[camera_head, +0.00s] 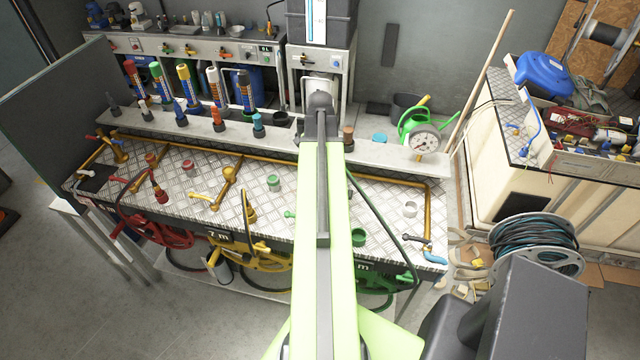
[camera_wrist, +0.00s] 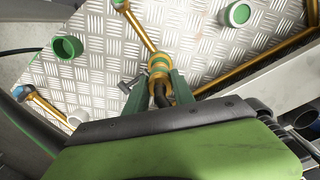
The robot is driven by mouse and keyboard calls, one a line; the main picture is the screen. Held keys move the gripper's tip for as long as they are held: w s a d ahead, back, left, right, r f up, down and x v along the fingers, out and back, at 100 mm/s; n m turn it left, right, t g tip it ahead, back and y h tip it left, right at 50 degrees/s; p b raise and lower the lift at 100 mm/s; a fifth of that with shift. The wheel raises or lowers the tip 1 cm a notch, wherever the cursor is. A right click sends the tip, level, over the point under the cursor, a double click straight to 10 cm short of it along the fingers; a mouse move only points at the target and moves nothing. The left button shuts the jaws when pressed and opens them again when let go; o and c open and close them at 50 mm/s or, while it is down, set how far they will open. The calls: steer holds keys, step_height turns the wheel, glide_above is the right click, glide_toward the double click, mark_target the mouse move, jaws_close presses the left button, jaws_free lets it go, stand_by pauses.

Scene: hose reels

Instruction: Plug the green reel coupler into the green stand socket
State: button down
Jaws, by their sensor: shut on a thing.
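In the wrist view, my gripper (camera_wrist: 160,82) is shut on the green reel coupler (camera_wrist: 161,96), which shows as a dark, curved piece between the two green fingers. Right in front of it is the green stand socket (camera_wrist: 159,63), a gold fitting with a green band at the end of a gold pipe. The coupler's front lines up with the socket, close to or touching it; I cannot tell whether it is seated. In the head view my arm hides the gripper, coupler and socket. A green hose (camera_head: 370,203) runs from behind my arm towards the green reel (camera_head: 382,283).
A green cup (camera_wrist: 67,47) and another green cup (camera_wrist: 238,14) stand on the metal plate. Gold pipes cross the bench top. Red (camera_head: 165,233) and yellow (camera_head: 262,258) reels hang at the bench front. A shelf with bottles stands behind.

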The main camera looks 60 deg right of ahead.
step_height(320, 180, down, 4)
steer(key=b, duration=0.4)
steer(key=shift+f, duration=0.2)
steer(key=shift+s+r, duration=0.1)
steer(key=shift+r, duration=0.15)
steer(key=shift+f, duration=0.2)
steer(key=c, duration=1.1)
jaws_free()
steer(key=shift+o, duration=0.2)
steer(key=shift+r, duration=0.1)
step_height(320, 180, up, 12)
steer(key=p, duration=1.2)
steer(key=shift+r, duration=0.25)
steer(key=shift+f, duration=0.1)
